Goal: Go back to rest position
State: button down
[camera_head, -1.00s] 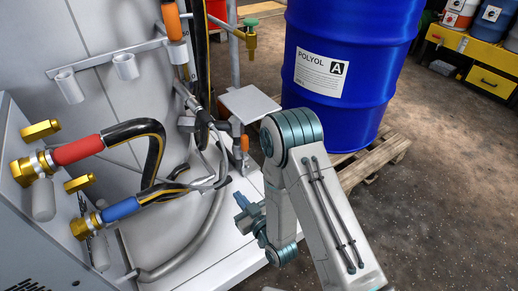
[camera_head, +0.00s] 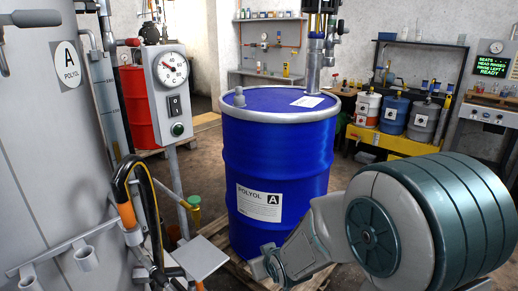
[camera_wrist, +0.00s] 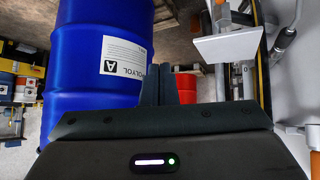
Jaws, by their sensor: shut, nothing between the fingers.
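My arm reaches in from the lower right in the head view, and my gripper (camera_head: 264,266) shows at its end, low in front of the blue drum (camera_head: 275,155). In the wrist view, my gripper's dark fingers (camera_wrist: 168,84) are together with nothing between them. The blue drum (camera_wrist: 95,75) fills the left of that view, with its white POLYOL A label. I cannot tell how close the fingers are to the drum.
The drum stands on a wooden pallet (camera_head: 232,262). A gauge box (camera_head: 166,92) on a post, a small grey shelf (camera_head: 197,257) and a hose are at left. A red drum (camera_head: 140,105), a yellow bench (camera_head: 400,140) with pails and a display stand behind. Some floor is open at right.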

jog(key=s+d+r+m+g+h+p, duration=0.1)
jog(key=s+d+r+g+p, duration=0.1)
jog(key=s+d+r+p, duration=0.2)
jog(key=s+d+r+m+g+h+p, duration=0.1)
jog(key=s+d+r+p, duration=0.3)
jog(key=s+r, duration=0.5)
jog(key=s+d+r+m+g+h+p, duration=0.1)
jog(key=s+d+r+p, duration=0.4)
jog(key=r, duration=0.7)
jog(key=shift+s+r+m+g+p, duration=0.35)
jog(key=shift+s+m+g, duration=0.55)
jog(key=shift+s+m, duration=0.2)
